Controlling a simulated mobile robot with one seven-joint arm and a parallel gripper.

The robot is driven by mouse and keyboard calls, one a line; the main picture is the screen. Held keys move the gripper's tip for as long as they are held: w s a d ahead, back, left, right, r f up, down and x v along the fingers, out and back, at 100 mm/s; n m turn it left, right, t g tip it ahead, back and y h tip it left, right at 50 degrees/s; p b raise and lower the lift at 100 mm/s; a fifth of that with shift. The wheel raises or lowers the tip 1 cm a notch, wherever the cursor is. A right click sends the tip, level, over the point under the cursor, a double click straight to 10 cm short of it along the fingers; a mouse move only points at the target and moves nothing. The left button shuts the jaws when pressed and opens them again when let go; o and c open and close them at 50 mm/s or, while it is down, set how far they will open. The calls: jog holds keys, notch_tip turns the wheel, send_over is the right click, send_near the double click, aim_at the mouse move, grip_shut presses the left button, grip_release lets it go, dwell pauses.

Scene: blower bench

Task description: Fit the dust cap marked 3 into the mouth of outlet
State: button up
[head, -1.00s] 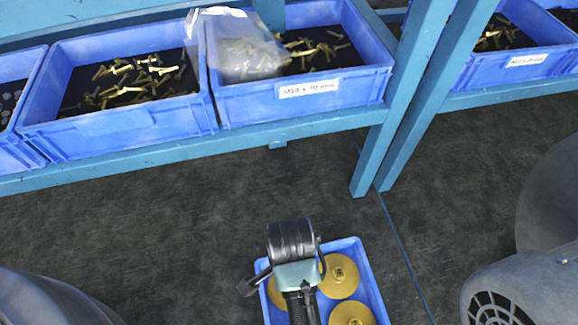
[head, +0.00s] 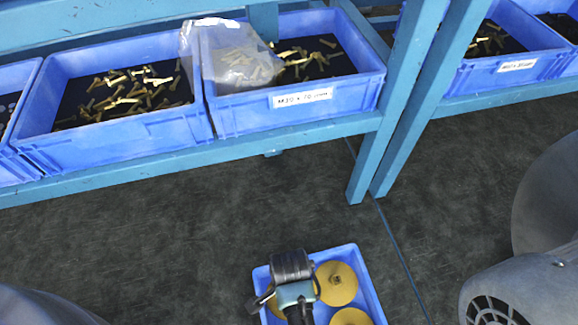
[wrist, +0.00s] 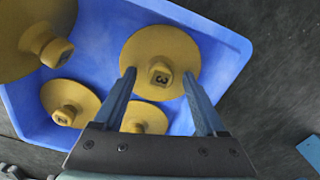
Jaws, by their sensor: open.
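The dust cap marked 3 (wrist: 160,48) is a gold disc with a raised square-ended knob showing the 3. It lies in a blue tray (wrist: 228,40) in the wrist view. My gripper (wrist: 158,74) is open and empty above it, with one finger at each side of the knob in the picture. I cannot tell how far above the knob the fingertips are. In the head view the tray (head: 373,290) is at the bottom and my arm hides part of it and the fingertips. I cannot make out an outlet mouth.
Several other gold caps (wrist: 52,92) lie in the tray, one close below the marked cap. Grey blower housings (head: 525,285) stand at right and lower left. A blue rack holds bolt bins (head: 110,135) behind. Dark floor (head: 190,230) lies clear between.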

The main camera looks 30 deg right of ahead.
grip_shut()
dwell(0.3)
